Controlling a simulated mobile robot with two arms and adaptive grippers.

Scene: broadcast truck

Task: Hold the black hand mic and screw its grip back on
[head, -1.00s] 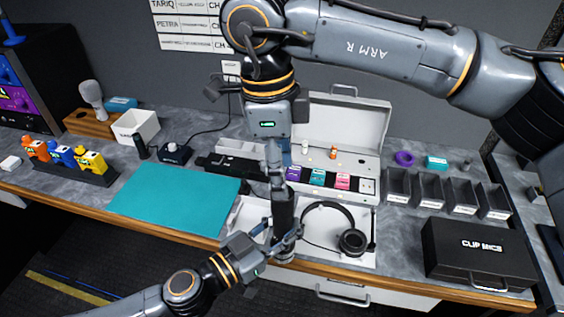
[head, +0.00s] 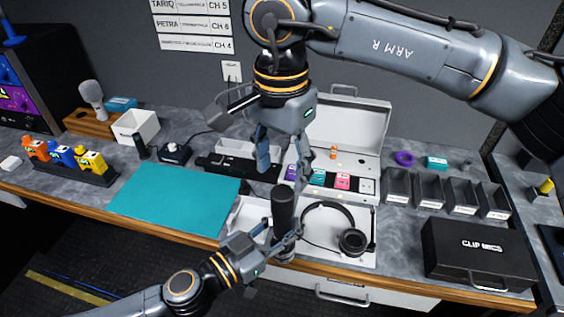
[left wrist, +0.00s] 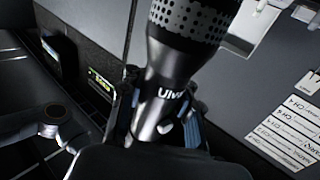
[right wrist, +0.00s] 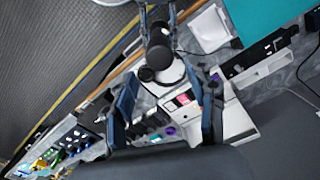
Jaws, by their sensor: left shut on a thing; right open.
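The black hand mic (head: 284,228) stands roughly upright over the front of the white case, its dark cylindrical grip (head: 283,205) uppermost. My left gripper (head: 279,243) is shut around the mic below that cylinder. In the left wrist view the mic body (left wrist: 165,100) is between the fingers, with its perforated grille (left wrist: 192,18) beyond them. My right gripper (head: 284,178) is open and empty, pointing down just above the grip's top end. I cannot tell how tightly the grip is seated.
Headphones (head: 352,240) lie in the white tray right of the mic. A teal mat (head: 170,200) is left. The open white case (head: 345,125) stands behind. Black bins (head: 430,190) and the CLIP MICS case (head: 478,255) are at right.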

